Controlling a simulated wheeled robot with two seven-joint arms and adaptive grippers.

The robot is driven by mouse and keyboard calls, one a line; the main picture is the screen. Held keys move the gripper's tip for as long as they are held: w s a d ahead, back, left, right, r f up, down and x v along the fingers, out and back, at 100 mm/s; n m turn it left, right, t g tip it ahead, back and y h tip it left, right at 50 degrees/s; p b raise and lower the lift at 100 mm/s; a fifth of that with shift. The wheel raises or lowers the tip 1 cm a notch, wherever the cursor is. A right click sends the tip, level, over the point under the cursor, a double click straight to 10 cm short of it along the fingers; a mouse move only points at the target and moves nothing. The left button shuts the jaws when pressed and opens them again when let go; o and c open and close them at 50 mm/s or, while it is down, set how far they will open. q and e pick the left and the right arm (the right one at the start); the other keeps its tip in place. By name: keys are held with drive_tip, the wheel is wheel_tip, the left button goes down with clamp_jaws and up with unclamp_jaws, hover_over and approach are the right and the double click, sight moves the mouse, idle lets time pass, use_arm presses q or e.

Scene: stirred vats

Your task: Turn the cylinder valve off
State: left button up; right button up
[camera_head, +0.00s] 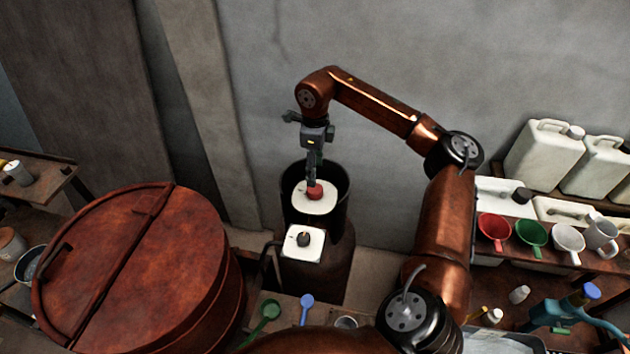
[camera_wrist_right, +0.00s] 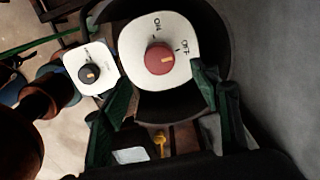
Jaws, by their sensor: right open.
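The red valve knob (camera_head: 315,193) sits on a white plate (camera_head: 304,203) inside a dark round collar (camera_head: 345,195) on the cylinder. In the right wrist view the red knob (camera_wrist_right: 159,58) faces me, with ON and OFF printed on the plate (camera_wrist_right: 135,45). Its pale mark lies nearly level, towards the OFF side; the exact angle is hard to tell. My right gripper (camera_head: 313,180) points down over the knob. In the wrist view the fingers of this gripper (camera_wrist_right: 162,88) are apart and empty, with the knob beyond their tips. My left gripper is out of view.
A smaller white plate with a dark knob (camera_head: 303,239) is close in front of the red one. A large rusty lidded vat (camera_head: 140,260) stands at left. Coloured cups (camera_head: 495,228) and white jugs (camera_head: 543,155) fill shelves at right. A grey wall (camera_head: 400,60) rises behind.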

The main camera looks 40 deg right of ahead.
drive_tip(key=shift+r, duration=1.65)
drive_tip(key=shift+d, duration=0.1)
